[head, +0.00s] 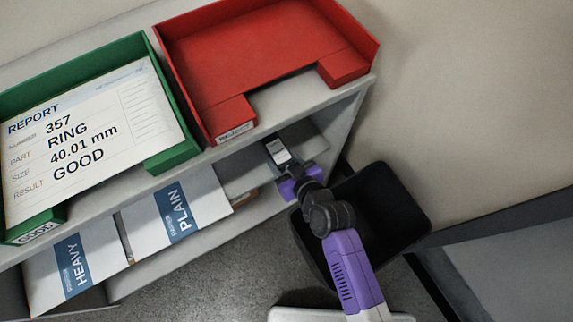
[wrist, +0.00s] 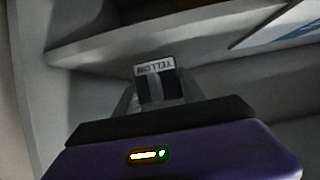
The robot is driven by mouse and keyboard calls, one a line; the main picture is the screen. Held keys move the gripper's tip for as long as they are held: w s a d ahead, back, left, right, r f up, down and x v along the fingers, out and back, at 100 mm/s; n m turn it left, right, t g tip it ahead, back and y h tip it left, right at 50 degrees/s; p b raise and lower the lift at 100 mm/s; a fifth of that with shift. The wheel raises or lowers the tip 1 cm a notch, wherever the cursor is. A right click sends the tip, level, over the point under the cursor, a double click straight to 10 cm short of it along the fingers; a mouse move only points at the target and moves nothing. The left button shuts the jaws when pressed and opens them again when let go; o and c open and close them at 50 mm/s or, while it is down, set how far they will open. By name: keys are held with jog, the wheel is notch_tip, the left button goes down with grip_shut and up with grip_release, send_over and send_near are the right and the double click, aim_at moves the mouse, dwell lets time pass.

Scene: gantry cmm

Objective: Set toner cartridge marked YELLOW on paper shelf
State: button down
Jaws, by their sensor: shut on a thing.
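The toner cartridge (wrist: 162,88) is dark with a white label reading YELLOW, upside down in the wrist view. My gripper (head: 288,170) is shut on it and holds it inside the right part of the paper shelf (head: 225,172). In the head view the cartridge (head: 278,152) shows its pale label just beyond the fingers, under the shelf's top. I cannot tell whether its underside touches the shelf board. Paper packs marked PLAIN (head: 178,218) and HEAVY (head: 75,270) lie to the left on the same shelf.
A red tray (head: 260,60) and a green tray (head: 150,65) stand on the unit's top; the green one holds a report sheet (head: 95,135). A black bin (head: 385,205) stands right of the shelf, under my arm. The shelf's side panel (head: 350,125) is close on the right.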

aim_at(286, 163)
jog(key=shift+w+a+f+b, duration=0.15)
jog(key=shift+w+a+b, duration=0.15)
jog(key=shift+w+a, duration=0.65)
jog(key=shift+w+a+f+b, duration=0.1)
jog(key=shift+w+a+b, duration=0.35)
jog(key=shift+w, duration=0.85)
jog(key=shift+w+a+f+b, duration=0.15)
jog(key=shift+w+a, duration=0.75)
jog(key=shift+w, duration=0.25)
jog(key=shift+w+f+b, duration=0.1)
jog(key=shift+f+b, duration=1.1)
jog(key=shift+f, duration=0.1)
jog(key=c, duration=0.5)
grip_release()
jog(key=shift+f, duration=0.1)
jog(key=shift+p+v, duration=3.2)
jog(key=shift+v, duration=3.35)
